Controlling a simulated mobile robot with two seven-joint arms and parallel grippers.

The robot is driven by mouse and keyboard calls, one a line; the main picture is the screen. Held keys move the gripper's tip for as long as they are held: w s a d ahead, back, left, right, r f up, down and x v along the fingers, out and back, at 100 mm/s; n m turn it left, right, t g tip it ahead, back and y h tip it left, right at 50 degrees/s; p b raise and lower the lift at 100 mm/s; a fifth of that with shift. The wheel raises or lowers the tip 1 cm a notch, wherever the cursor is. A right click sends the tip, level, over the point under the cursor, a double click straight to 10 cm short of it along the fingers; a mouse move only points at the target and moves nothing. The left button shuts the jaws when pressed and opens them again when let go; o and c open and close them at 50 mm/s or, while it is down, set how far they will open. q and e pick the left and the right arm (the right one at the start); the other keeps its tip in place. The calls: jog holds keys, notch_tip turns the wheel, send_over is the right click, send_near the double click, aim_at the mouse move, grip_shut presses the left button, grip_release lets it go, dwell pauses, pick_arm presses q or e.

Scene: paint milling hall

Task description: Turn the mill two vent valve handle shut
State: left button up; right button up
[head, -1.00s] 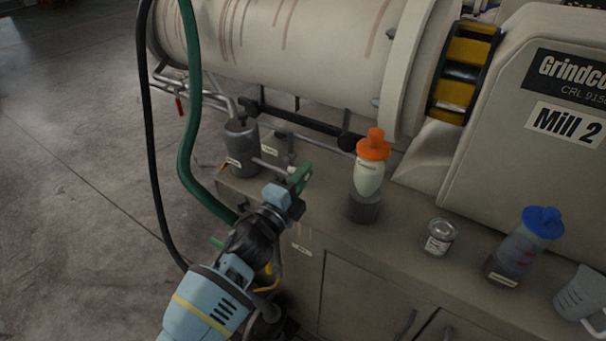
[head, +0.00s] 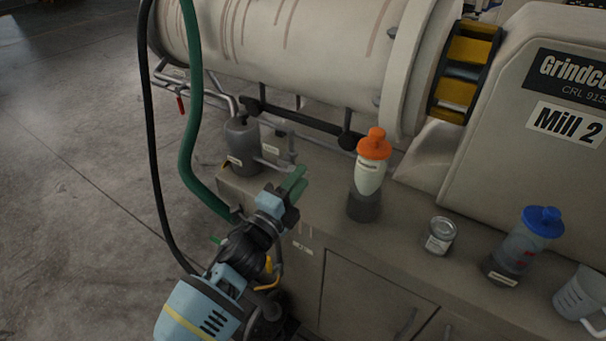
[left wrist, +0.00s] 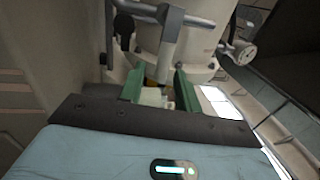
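My left gripper (head: 295,180) has green fingers and is above the left end of the bench, left of the orange-capped bottle. In the left wrist view its fingers (left wrist: 157,80) stand apart, with a small pale part low between them that I cannot identify. A grey pipe (left wrist: 172,35) is just beyond the fingertips. I cannot tell for sure which part is the vent valve handle. A small red lever (head: 180,105) hangs under the mill's drum. My right gripper is out of view.
An orange-capped bottle (head: 368,178), a small can (head: 440,236), a blue-capped bottle (head: 518,248) and a jug (head: 580,297) stand on the bench (head: 400,262). A grey canister (head: 241,147) is behind my gripper. A green hose (head: 189,130) hangs left of it. A gauge (left wrist: 243,52) is at the right in the wrist view.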

pick_arm(q)
jog(key=shift+v, duration=2.75)
